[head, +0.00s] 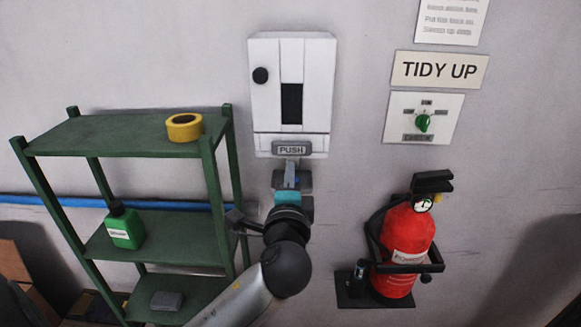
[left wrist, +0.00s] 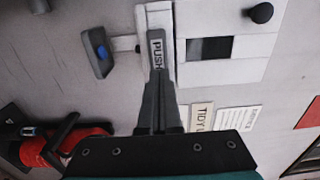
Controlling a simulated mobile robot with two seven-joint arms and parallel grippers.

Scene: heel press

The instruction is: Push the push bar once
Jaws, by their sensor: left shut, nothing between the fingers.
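The push bar (head: 291,150) is a grey bar marked PUSH, low on the front of a white wall dispenser (head: 318,80). In the left wrist view the push bar (left wrist: 157,50) lies straight ahead of the fingertips. My left gripper (head: 291,166) is shut and empty, just below the push bar in the head view. In the left wrist view its fingers (left wrist: 158,75) overlap the lower end of the bar; I cannot tell if they touch it. My right gripper is in neither view.
A green shelf (head: 75,138) with yellow tape (head: 184,127) and a green bottle (head: 125,226) stands left. A red fire extinguisher (head: 405,245) is at right, below a panel with a green knob (head: 422,123) and a TIDY UP sign (head: 439,70).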

